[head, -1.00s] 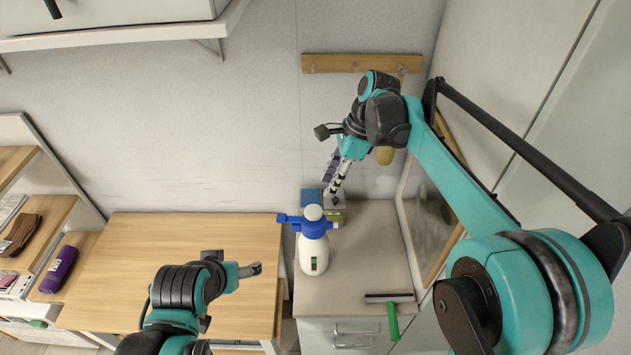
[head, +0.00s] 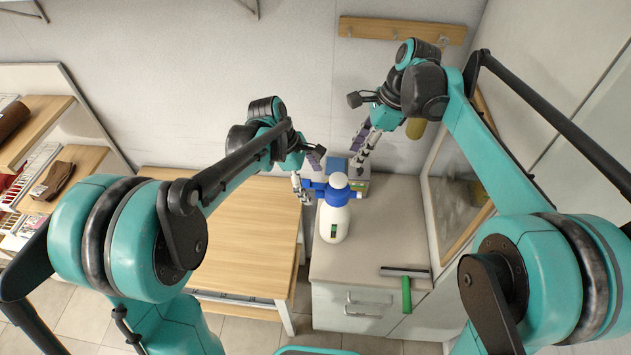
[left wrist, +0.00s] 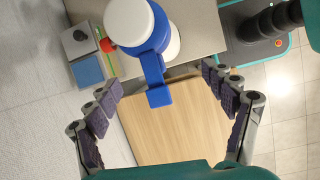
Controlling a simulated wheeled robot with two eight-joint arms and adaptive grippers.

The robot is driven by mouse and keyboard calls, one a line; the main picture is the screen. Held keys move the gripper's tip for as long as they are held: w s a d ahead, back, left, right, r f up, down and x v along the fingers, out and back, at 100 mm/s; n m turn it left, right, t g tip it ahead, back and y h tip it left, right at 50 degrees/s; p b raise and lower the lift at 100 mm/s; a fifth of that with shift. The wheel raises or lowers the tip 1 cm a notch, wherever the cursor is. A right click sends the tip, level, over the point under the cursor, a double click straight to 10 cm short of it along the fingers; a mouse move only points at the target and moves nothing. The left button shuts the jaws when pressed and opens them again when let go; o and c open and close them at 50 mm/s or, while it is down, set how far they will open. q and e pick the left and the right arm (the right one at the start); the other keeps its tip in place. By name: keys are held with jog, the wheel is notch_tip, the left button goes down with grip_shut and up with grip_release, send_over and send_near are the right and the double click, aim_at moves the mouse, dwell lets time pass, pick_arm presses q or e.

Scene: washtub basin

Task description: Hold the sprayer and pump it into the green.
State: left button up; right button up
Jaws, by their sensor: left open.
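The sprayer (head: 334,218) stands upright on the grey cabinet, with a white body, blue collar, white top knob and a blue part sticking out left. A dark label with a green patch (head: 334,231) is on its front. My left gripper (head: 308,178) is open at the sprayer's left side. In the left wrist view the sprayer's white knob (left wrist: 129,21) is at the top, and its blue arm (left wrist: 156,78) reaches between my spread fingers without visible grip. My right gripper (head: 358,152) is above and behind the sprayer, its fingers apart and empty.
Small boxes (head: 350,178) stand behind the sprayer. A squeegee with a green handle (head: 407,294) lies at the cabinet's front right. A wooden table (head: 240,225) is to the left, and a framed mirror (head: 457,200) leans at the right wall.

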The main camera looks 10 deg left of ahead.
aim_at(325, 199)
pick_arm(q)
jog(key=shift+w+d+f+n+g, duration=0.3)
jog(key=shift+w+d+f+n, duration=0.15)
jog(key=shift+f, duration=0.2)
jog(key=shift+w+d+f, duration=0.1)
jog(key=shift+f, duration=0.2)
jog(key=x, duration=0.7)
jog(key=shift+d+f, duration=0.1)
jog(key=shift+d, duration=0.05)
grip_shut()
